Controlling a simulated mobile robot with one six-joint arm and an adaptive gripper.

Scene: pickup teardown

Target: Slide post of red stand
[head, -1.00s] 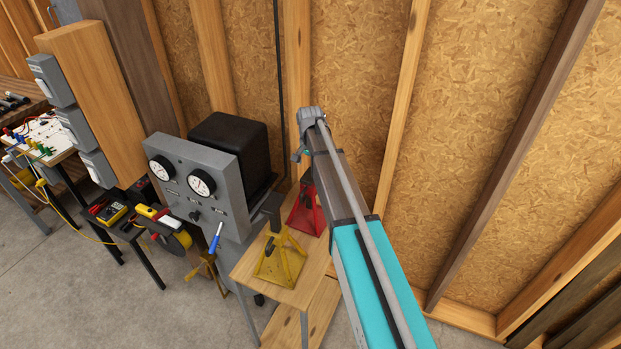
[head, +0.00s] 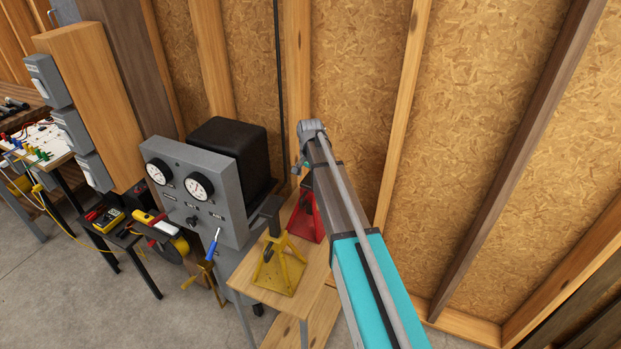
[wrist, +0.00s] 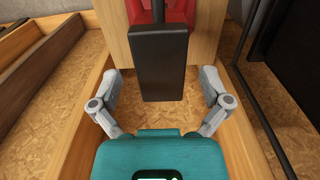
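The red stand (head: 304,216) stands on a small wooden table, partly hidden behind my arm in the head view. In the wrist view its red body (wrist: 145,10) shows at the top, with its dark post (wrist: 158,62) pointing toward the camera. My gripper (wrist: 160,78) is open, with one grey finger on each side of the post's flat black end. Gaps show between the fingers and the post, and I see no contact.
A yellow stand (head: 278,268) with a dark post stands left of the red one on the wooden table (head: 262,296). A grey gauge panel (head: 195,185) with a black box behind it is close on the left. The board wall (head: 350,95) is close behind.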

